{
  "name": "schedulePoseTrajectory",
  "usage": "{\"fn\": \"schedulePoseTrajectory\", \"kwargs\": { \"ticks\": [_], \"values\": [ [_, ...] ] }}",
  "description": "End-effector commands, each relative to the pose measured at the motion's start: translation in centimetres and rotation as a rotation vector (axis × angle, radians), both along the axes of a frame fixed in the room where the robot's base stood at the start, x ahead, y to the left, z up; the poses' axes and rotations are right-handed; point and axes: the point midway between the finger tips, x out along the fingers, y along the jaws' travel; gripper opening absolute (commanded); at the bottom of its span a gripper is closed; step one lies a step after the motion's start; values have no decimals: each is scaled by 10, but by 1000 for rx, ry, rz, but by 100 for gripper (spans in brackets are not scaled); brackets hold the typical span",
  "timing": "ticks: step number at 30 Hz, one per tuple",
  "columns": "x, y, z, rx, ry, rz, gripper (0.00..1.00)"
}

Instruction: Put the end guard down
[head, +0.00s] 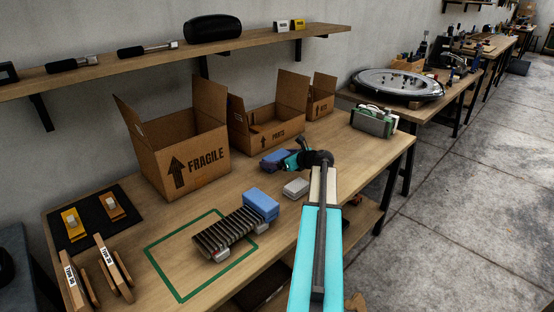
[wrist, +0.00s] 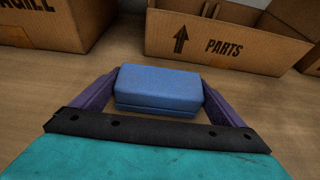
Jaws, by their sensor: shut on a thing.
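The end guard, a blue block (head: 274,159), is between the fingers of my gripper (head: 283,164). In the wrist view the blue block (wrist: 158,88) fills the gap between the two purple fingers of my gripper (wrist: 160,98), which is shut on it. It is over the wooden table (head: 345,150), in front of the PARTS box; I cannot tell whether its underside touches the wood. A second blue block (head: 261,203) sits at the far end of a dark ribbed stack (head: 225,234), which lies partly inside a green outline (head: 180,299).
A small grey-white block (head: 296,188) lies to the right of the second blue block. Open cartons marked FRAGILE (head: 190,150) and PARTS (head: 268,132) stand along the back. A green-and-white item (head: 373,121) is at the far right end. Bare wood lies around the gripper.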

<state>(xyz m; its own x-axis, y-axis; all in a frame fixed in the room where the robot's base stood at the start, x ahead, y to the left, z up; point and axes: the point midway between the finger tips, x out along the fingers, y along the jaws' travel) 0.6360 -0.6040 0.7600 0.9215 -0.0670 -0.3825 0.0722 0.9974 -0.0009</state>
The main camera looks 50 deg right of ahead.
Motion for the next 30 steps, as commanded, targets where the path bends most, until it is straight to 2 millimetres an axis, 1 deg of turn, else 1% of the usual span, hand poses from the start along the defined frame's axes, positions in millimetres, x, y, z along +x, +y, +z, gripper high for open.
{"fn": "schedulePoseTrajectory", "kwargs": {
  "ticks": [5,6,7,19,23,30],
  "values": [
    [1,0,-3,0,0,1,69],
    [1,0,-3,0,0,1,95],
    [1,0,-3,0,0,1,100],
    [1,0,1,-1,0,1,100],
    [-10,1,5,0,0,-1,100],
    [-42,4,18,-1,-1,-2,100]
  ]
}}
